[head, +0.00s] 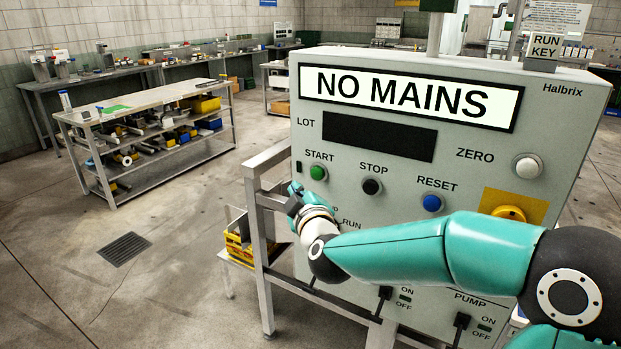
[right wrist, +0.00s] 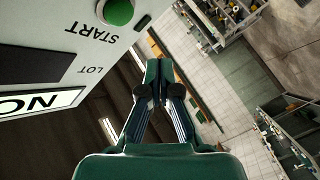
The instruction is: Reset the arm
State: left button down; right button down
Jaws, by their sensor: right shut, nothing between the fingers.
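My right arm (head: 430,252), teal with dark joints, reaches from the lower right across the front of the grey control panel (head: 470,145). My right gripper (head: 294,204) is at the panel's left edge, below the green START button (head: 318,172); the wrist partly hides it. In the right wrist view the gripper (right wrist: 159,68) has its fingers together with nothing between them. That view shows the panel upside down, with the green button (right wrist: 118,12) at the upper left, apart from the fingertips. My left gripper is in neither view.
The panel also carries a black STOP button (head: 371,187), a blue RESET button (head: 432,203), a white ZERO button (head: 527,167) and a yellow-backed knob (head: 509,213). A grey frame (head: 258,240) stands at its left. A workbench (head: 150,98) is beyond open floor.

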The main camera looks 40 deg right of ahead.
jog(key=w+a+f+n+g+y, duration=0.1)
jog(key=a+f+g, duration=0.1)
jog(key=f, duration=0.7)
jog(key=w+a+f+n+g+y, duration=0.1)
jog(key=a+f, duration=0.1)
jog(key=f, duration=0.6)
jog(key=s+a+f+g+y, duration=0.2)
jog(key=s+a+f, duration=0.1)
jog(key=f, duration=0.4)
jog(key=s+a+f+g+y, duration=0.1)
jog(key=s+a+f, duration=0.25)
jog(key=f, duration=0.45)
jog(key=s+a+f+g+y, duration=0.2)
jog(key=a+f, duration=0.1)
jog(key=f, duration=0.4)
jog(key=s+a+f+m+g+y, duration=0.1)
jog(key=s+a+f+m+g, duration=0.2)
jog(key=s, duration=0.7)
jog(key=s+a+f+m+g+y, duration=0.2)
jog(key=s+a+f+m+g, duration=0.2)
jog(key=s, duration=0.6)
jog(key=a+f+m, duration=0.2)
jog(key=a+f, duration=0.1)
jog(key=shift+s+a+m, duration=0.2)
jog(key=shift+a+m, duration=0.1)
